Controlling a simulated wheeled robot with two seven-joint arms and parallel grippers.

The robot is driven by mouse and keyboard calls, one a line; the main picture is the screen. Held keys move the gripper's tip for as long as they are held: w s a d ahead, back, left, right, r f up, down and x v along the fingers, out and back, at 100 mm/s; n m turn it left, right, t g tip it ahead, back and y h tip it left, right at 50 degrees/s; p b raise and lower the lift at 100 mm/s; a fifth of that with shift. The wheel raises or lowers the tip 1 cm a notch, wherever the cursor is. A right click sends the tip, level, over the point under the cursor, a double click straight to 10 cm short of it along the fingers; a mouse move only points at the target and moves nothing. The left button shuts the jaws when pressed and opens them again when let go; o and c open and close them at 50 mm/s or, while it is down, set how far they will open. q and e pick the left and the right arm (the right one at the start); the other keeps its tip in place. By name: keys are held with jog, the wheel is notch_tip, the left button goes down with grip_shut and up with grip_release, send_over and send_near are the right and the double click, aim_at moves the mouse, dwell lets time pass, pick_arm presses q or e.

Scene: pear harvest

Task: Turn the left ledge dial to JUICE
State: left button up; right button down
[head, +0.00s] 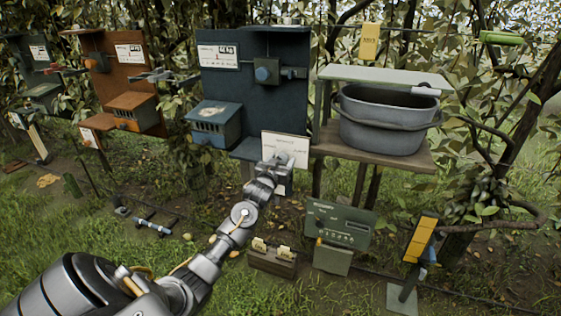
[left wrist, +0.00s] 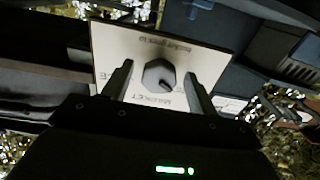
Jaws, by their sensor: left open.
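The left ledge dial is a dark grey, many-sided knob (left wrist: 158,76) on a pale square panel (left wrist: 112,45). In the head view the panel (head: 287,146) stands at the ledge below the blue station. Lettering like MARKET shows beside the knob in the left wrist view; other labels are partly hidden by the fingers. A dark pointer mark on the knob points toward the lower right of that picture. My left gripper (left wrist: 156,84) is open, one finger on each side of the knob; contact cannot be told. It hides the knob in the head view (head: 276,166).
A grey tub (head: 385,125) stands on a wooden shelf (head: 400,159) just right of the panel. A blue box (head: 214,124) is to its left. A green console (head: 338,224) and a small wooden box (head: 272,263) stand below.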

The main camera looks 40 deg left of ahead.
pick_arm(q)
jog(key=c, duration=1)
jog(key=shift+o, duration=0.2)
